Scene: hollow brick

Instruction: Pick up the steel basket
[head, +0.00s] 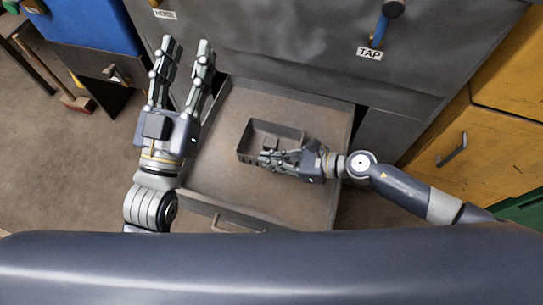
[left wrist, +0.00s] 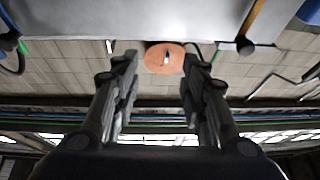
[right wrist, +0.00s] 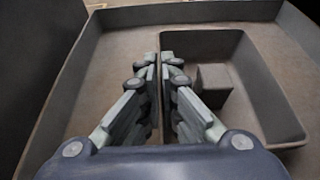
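The steel basket (head: 272,132) is a grey open-topped box inside the pulled-out drawer (head: 222,165). It also shows in the right wrist view (right wrist: 285,95), with a small dark block (right wrist: 213,86) inside. My right gripper (head: 265,160) is at the basket's near wall in the head view. In the right wrist view its fingers (right wrist: 161,62) are nearly together, one on each side of that wall, which they partly hide. Whether the basket touches the drawer floor is hard to tell. My left gripper (head: 187,45) is open and empty, left of the drawer, fingers pointing away.
The drawer walls surround the basket; the drawer floor left of and in front of it is bare. The grey cabinet front (head: 270,45) with a TAP label (head: 369,53) stands behind. Yellow cabinets (head: 480,150) are at right. A blue-and-grey unit (head: 88,28) is at upper left.

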